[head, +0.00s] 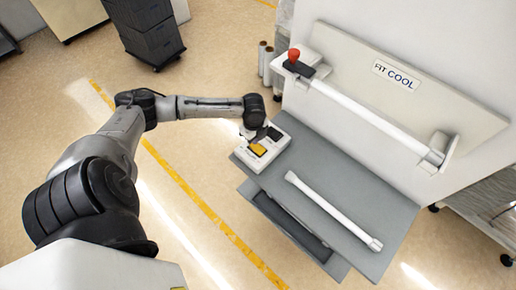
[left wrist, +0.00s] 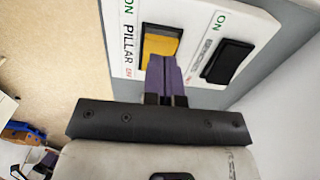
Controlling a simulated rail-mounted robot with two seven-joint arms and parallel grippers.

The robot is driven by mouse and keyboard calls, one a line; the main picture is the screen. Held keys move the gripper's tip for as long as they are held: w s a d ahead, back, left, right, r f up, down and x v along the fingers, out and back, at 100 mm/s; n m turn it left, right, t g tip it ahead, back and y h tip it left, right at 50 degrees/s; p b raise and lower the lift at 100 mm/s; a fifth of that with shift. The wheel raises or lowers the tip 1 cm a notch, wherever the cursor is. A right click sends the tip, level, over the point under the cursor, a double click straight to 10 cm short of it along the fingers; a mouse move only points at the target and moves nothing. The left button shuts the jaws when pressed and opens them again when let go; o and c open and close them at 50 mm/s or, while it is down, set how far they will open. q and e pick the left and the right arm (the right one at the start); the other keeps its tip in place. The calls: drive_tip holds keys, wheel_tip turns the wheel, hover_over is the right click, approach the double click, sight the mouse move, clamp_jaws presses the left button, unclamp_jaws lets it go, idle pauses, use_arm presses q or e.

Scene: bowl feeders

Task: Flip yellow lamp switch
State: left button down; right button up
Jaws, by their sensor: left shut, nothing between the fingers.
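The yellow lamp switch (head: 258,150) sits on a white switch box (head: 272,155) at the left end of the grey table. In the left wrist view the yellow switch (left wrist: 160,46) is next to a black switch (left wrist: 228,61), on a panel marked PILLAR and ON. My left gripper (head: 250,136) is over the box. Its purple fingers (left wrist: 167,66) are shut and empty, with the tips over the lower edge of the yellow switch; I cannot tell whether they touch it. The fingers hide part of the yellow switch. My right gripper is not in view.
A white tube (head: 332,210) lies on the grey table (head: 365,185). Another white tube (head: 365,112) runs along the back panel (head: 440,85), with a red knob (head: 294,55) at its left end.

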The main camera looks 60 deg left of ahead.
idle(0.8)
use_arm(q)
drive_tip(key=shift+f, duration=0.5)
drive_tip(key=shift+f+b, duration=0.45)
drive_tip(key=shift+f, duration=0.2)
idle(0.4)
drive_tip(key=shift+f, duration=0.25)
drive_tip(key=shift+r, duration=0.15)
drive_tip(key=shift+r+p, duration=0.4)
drive_tip(key=shift+p, duration=0.15)
wheel_tip(320, 180, up, 6)
drive_tip(key=p, duration=0.7)
